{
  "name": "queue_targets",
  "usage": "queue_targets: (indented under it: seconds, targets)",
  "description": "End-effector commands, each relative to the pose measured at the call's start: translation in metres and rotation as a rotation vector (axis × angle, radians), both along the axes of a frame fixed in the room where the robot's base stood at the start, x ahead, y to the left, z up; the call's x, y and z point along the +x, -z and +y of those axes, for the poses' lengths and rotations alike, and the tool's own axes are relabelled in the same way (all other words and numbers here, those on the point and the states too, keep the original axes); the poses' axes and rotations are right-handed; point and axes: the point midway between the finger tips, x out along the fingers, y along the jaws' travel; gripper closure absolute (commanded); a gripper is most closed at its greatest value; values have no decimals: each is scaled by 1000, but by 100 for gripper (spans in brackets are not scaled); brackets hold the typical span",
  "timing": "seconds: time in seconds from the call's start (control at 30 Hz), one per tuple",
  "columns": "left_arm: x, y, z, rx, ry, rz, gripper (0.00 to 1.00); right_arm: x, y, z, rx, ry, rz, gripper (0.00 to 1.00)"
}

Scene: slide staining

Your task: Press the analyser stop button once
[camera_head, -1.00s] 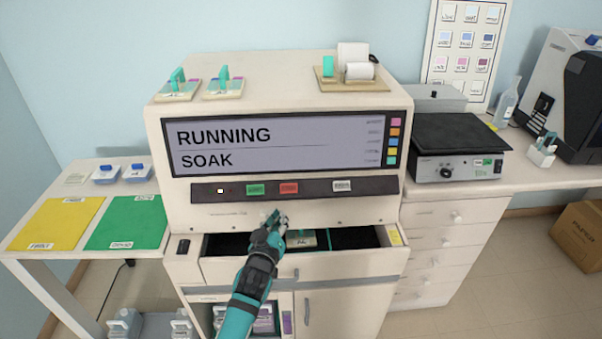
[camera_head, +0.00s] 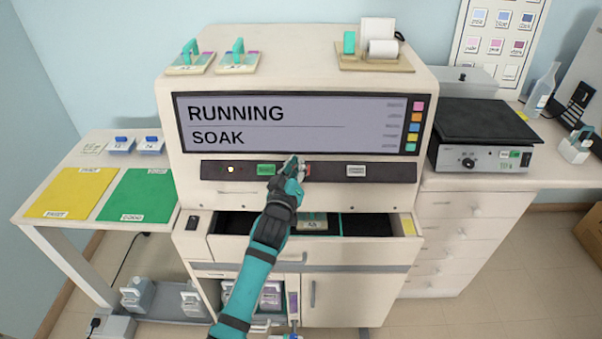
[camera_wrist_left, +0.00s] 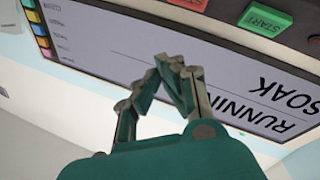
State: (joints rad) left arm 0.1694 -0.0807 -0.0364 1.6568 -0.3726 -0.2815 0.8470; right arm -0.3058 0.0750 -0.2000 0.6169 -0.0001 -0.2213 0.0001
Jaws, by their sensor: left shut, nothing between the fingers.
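The analyser (camera_head: 300,65) is a large cream machine with a screen (camera_head: 300,125) reading RUNNING, SOAK. Its dark button strip holds a green button (camera_head: 266,170), a red stop button (camera_head: 307,170) and a pale button (camera_head: 356,171). My left gripper (camera_head: 294,164) is shut and empty, in front of the strip at the red button, covering most of it. In the left wrist view the red button (camera_wrist_left: 190,4) is at the top edge, beside the green START button (camera_wrist_left: 265,19). The shut fingertips (camera_wrist_left: 172,62) appear over the screen there. Contact with the button cannot be told.
An open drawer (camera_head: 375,225) juts out below the strip, under my left arm. A hotplate (camera_head: 485,150) stands on the right bench. Yellow and green mats (camera_head: 138,193) lie on the left table. Slide racks and a roll holder sit on top of the analyser.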

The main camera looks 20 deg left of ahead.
Motion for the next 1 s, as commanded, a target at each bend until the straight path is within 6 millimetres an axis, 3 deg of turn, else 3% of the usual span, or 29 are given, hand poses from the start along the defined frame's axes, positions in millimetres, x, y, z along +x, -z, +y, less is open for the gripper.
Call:
queue_targets:
  seconds: [0.1,0.4,1.0]
  targets:
    - [12,19,4,2,-1,-2,100,5,23,0,1,0,-7,60]
    - [39,45,11,0,-1,-1,100,8,56,-1,0,-1,-12,60]
    - [49,51,15,1,-1,-1,100,8,64,-5,-6,-2,-11,60]
